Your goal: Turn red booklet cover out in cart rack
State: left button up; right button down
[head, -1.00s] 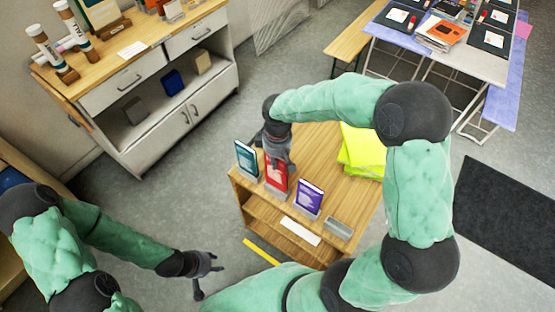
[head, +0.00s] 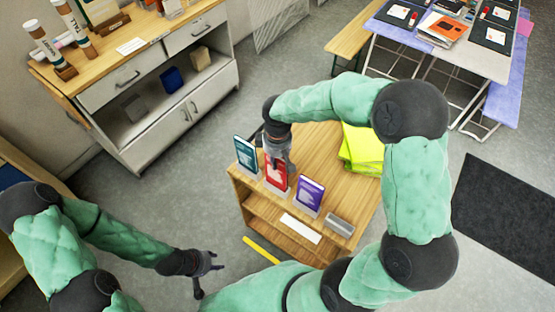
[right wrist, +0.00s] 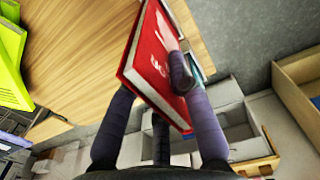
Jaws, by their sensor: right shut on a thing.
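The red booklet (head: 276,174) is upright on the wooden cart (head: 318,160), between a teal booklet (head: 246,155) and a purple booklet (head: 309,195) in clear holders. My right gripper (head: 279,158) is over the red booklet from above and shut on it. My left gripper (head: 208,268) is empty with fingers apart, over the floor left of the cart.
Yellow-green folders (head: 361,150) lie on the cart behind the booklets. A drawer cabinet (head: 160,90) stands at the back left. A collage table (head: 480,60) is at the back right.

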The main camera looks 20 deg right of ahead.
jog(key=shift+f+b, duration=0.95)
jog(key=shift+f, duration=0.35)
jog(key=c, duration=1)
grip_release()
jog(key=shift+c, duration=0.2)
jog(key=shift+r, duration=0.15)
notch_tip(320, 180, up, 12)
jog(key=shift+f, duration=0.1)
